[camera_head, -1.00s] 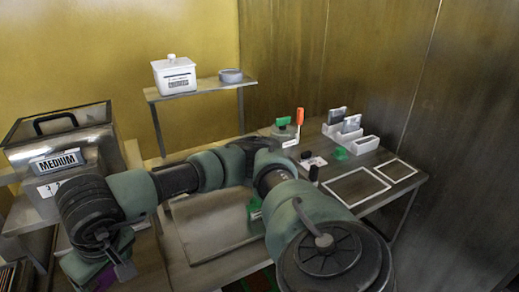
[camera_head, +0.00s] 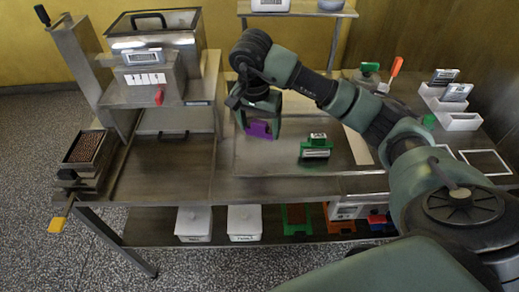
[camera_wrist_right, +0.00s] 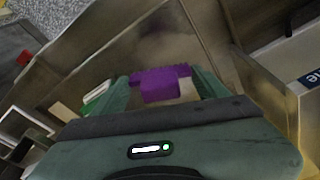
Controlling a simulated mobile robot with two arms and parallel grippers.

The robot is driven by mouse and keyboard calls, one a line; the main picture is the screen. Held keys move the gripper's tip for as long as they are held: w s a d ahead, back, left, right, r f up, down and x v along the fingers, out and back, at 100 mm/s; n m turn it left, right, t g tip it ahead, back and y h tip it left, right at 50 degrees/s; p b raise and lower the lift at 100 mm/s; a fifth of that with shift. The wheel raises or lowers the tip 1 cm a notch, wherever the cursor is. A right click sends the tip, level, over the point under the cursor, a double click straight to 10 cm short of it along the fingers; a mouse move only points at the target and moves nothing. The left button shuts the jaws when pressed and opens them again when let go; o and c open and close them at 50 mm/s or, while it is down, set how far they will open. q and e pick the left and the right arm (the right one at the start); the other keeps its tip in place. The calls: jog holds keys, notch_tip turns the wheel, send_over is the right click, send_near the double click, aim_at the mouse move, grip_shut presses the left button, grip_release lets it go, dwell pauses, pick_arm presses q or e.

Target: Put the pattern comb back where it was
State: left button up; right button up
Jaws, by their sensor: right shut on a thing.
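A purple comb-like piece (camera_head: 260,130) is held between the fingers of my right gripper (camera_head: 259,122), above the steel worktop. In the right wrist view the purple piece (camera_wrist_right: 160,85) shows a toothed far edge and sits between the two green fingers (camera_wrist_right: 162,92). The gripper points downward and is shut on it. A green block with a white label (camera_head: 316,149) stands on the worktop to the right of the gripper, apart from it. My left gripper is not in view.
A steel machine with a lidded tank (camera_head: 152,75) stands at left, with a tray of small brown pieces (camera_head: 84,147) beside it. White holders (camera_head: 463,121) and white frames (camera_head: 486,162) lie at right. White tubs (camera_head: 244,222) sit on the shelf below. The front worktop is clear.

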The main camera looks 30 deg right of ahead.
notch_tip(320, 180, down, 5)
jog(key=shift+a+f+p, duration=0.1)
jog(key=shift+f+p, duration=0.05)
jog(key=shift+p, duration=0.3)
notch_tip(320, 180, down, 4)
jog(key=shift+r+p, duration=0.15)
jog(key=shift+p, duration=0.3)
jog(key=shift+f, duration=0.3)
jog(key=o, duration=1.3)
